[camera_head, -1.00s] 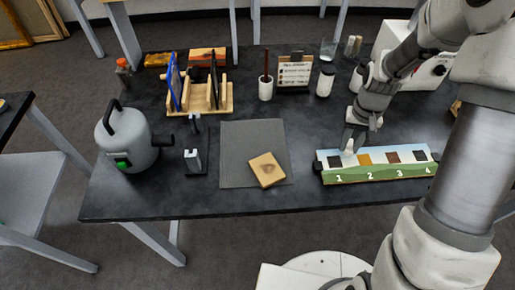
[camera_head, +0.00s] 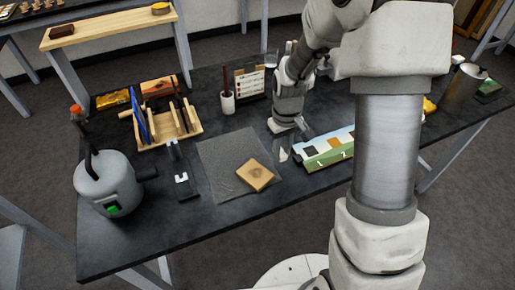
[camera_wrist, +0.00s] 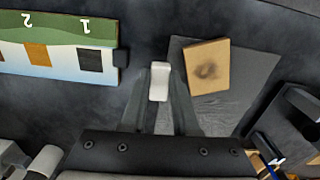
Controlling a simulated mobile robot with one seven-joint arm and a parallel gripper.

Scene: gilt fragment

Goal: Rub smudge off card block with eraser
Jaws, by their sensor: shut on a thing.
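The card block (camera_head: 255,174) is a tan square lying on the dark grey mat (camera_head: 216,151). The wrist view shows the card block (camera_wrist: 222,57) with a dark brown smudge (camera_wrist: 206,71) near its middle. My gripper (camera_head: 284,152) is above the table, between the mat and the numbered board. In the wrist view my gripper (camera_wrist: 159,97) is shut on a white eraser (camera_wrist: 159,80), whose end sticks out past the fingertips. The eraser is to the left of the card block there, apart from it.
The numbered board (camera_head: 329,157) with coloured squares lies right of my gripper. A grey canister (camera_head: 106,184), a small black stand (camera_head: 188,188), a wooden rack (camera_head: 188,133) and a cup (camera_head: 228,103) stand around the mat. Most of the mat is bare.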

